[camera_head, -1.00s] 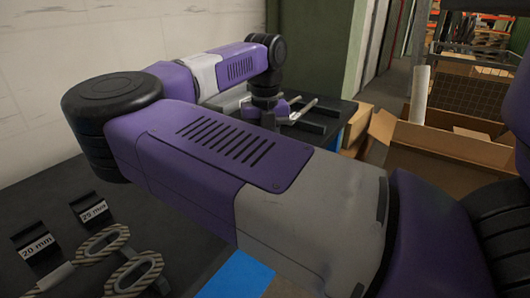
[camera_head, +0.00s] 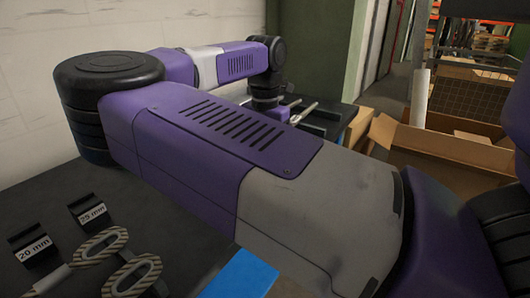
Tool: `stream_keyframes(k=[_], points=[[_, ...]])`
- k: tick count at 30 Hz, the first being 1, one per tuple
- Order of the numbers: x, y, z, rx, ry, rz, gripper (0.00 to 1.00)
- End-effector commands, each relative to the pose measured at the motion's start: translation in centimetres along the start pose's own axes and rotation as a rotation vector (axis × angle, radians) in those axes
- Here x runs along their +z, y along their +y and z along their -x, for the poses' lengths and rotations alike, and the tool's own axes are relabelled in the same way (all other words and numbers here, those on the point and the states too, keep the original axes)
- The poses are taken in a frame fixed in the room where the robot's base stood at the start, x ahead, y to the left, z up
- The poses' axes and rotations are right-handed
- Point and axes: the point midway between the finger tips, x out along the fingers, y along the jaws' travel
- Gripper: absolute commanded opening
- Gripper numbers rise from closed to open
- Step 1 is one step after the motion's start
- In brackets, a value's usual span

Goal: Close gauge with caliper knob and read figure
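My purple and grey arm stretches across the middle of the head view and hides much of the dark worktable (camera_head: 200,265). My gripper is at the far end, behind the arm; its fingers cannot be made out. Near that end, light metal bars (camera_head: 303,110) show, partly hidden; I cannot tell whether they belong to the gauge. The caliper knob and any figure to read cannot be made out.
At the lower left stand black holders labelled 20 mm (camera_head: 33,245) and 25 mm (camera_head: 89,212). Striped chain-like links (camera_head: 100,246) lie beside them. A blue patch (camera_head: 240,275) is at the table's front. Open cardboard boxes (camera_head: 440,150) stand at the right.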

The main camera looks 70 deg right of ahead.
Motion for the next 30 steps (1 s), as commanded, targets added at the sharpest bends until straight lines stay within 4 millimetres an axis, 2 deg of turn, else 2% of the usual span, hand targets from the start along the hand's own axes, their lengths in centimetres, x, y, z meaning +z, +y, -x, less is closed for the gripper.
stream_keyframes(k=[18,19,21,22,30], points=[[0.14,0.11,0.18,0.003,-0.006,-0.041,0.00],[0.14,0.10,0.18,0.003,-0.006,-0.041,0.39],[0.12,0.09,0.15,0.003,-0.005,-0.041,0.53],[0.12,0.08,0.14,0.003,-0.004,-0.041,0.57],[0.05,0.03,0.07,0.001,-0.002,-0.041,0.57]])
